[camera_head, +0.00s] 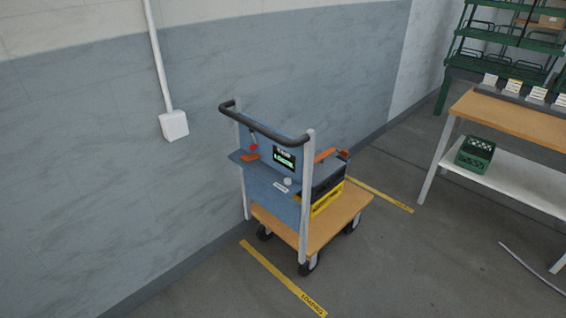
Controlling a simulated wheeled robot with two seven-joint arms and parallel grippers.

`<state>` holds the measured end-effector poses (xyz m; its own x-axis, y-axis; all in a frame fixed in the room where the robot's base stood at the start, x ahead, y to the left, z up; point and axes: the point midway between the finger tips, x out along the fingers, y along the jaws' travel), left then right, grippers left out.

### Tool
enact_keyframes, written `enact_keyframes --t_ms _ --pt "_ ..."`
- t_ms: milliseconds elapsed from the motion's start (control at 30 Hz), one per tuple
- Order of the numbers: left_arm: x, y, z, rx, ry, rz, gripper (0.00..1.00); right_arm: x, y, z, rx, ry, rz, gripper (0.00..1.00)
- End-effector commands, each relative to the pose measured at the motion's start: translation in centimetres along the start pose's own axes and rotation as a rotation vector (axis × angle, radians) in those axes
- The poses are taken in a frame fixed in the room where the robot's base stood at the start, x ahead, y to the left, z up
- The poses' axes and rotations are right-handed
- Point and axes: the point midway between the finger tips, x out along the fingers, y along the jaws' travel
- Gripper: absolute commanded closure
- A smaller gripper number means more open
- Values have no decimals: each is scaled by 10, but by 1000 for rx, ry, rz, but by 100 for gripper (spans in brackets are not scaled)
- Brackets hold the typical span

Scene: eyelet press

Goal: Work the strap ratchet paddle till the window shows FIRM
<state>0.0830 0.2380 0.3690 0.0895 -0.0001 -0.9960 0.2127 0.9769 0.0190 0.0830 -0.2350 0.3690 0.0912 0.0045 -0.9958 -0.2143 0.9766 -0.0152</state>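A wheeled cart with a wooden deck (325,228) stands near the wall. Its upright blue panel (262,187) carries a small dark display window (285,158) with light and green lettering too small to read. Left of the window are a red knob (254,147) and an orange part (251,156). Another orange part (325,154) sits at the right behind the panel, above a black crate and a yellow crate (328,200). I cannot tell which orange part is the ratchet paddle. The strap cannot be made out. Neither of my grippers is in view.
A black handlebar (262,128) tops the cart between grey posts. Yellow floor strips (281,277) lie before and behind it. A workbench (520,122) with a green crate (475,155) and a green rack stand at the right. Floor between cart and bench is mostly clear.

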Motion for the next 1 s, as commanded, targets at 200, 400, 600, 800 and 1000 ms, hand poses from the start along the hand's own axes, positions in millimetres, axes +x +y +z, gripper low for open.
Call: enact_keyframes --t_ms 200,400,600,800,1000 --pt "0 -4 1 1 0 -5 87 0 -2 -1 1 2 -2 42" --pt "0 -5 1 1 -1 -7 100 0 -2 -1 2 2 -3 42" --pt "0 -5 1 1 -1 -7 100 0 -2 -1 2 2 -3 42" --pt "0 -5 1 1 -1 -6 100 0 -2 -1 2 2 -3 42" --pt "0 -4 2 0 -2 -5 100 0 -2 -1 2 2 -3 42"
